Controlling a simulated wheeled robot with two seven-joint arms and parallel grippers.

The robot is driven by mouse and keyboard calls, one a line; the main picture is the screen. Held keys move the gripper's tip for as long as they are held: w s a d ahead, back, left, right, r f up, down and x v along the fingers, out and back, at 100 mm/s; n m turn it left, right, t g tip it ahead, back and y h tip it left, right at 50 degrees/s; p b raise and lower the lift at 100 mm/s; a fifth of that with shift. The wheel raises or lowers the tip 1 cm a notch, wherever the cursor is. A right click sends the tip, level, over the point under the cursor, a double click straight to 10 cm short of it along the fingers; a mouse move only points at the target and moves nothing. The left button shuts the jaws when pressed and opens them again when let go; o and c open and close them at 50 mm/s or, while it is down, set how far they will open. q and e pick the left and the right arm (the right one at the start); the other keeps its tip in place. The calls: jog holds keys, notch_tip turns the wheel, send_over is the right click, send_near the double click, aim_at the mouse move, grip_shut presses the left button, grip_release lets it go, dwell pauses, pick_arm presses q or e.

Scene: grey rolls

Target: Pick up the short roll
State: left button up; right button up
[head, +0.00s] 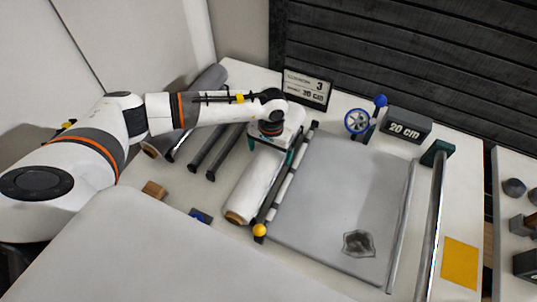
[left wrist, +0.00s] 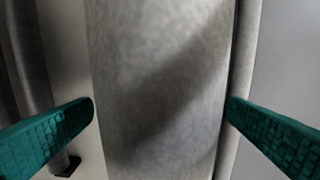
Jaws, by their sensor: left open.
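A pale grey roll (head: 257,188) with a brown core end lies on the white table left of the grey mat. It looks like the shorter of two rolls. My left gripper (head: 271,150) is over its far part, its green fingers pointing down. In the left wrist view the same roll (left wrist: 160,50) fills the middle, and the open fingers of the left gripper (left wrist: 160,108) stand on either side with gaps visible. A longer grey roll (head: 208,80) lies farther left, partly hidden by my left arm. My right gripper is out of view.
Dark bars (head: 228,150) lie left of the pale roll. A rail with a yellow knob (head: 260,231) runs close along its right side. A brown block (head: 154,190) and small blue-black item (head: 200,216) sit at front left. A sign (head: 307,88) stands behind.

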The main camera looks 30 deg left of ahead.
pick_arm(q)
jog(key=c, duration=1.3)
jog(key=shift+c, duration=0.4)
jog(key=shift+r, duration=0.1)
